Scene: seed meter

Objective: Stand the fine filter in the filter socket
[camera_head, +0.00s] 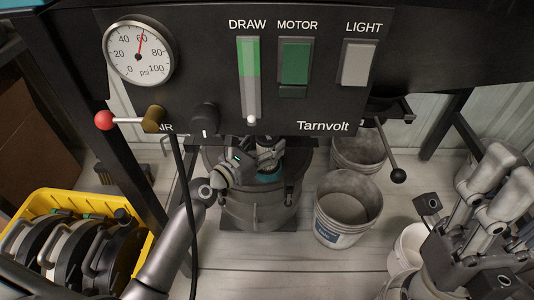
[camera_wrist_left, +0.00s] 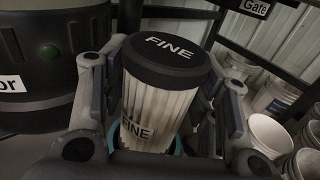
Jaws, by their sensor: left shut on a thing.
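The fine filter (camera_wrist_left: 160,95) is a white pleated cylinder with a black cap marked FINE. It stands roughly upright, slightly tilted in the left wrist view. My left gripper (camera_head: 268,158) is shut on it, with a finger on each side. In the head view the gripper is above a dark round housing (camera_head: 262,208) with a teal ring (camera_head: 268,178), which I take to be the filter socket. Teal also shows around the filter's lower end in the wrist view. I cannot tell whether the filter's bottom is seated. My right gripper (camera_head: 495,190) is at the lower right, its jaw state unclear.
A black control panel (camera_head: 215,105) hangs over the housing, with a red-knobbed lever (camera_head: 104,120) on its left. Grey buckets (camera_head: 347,209) stand to the right. A yellow crate (camera_head: 148,248) with several discs is at the left. A dark drum (camera_wrist_left: 50,95) is left in the wrist view.

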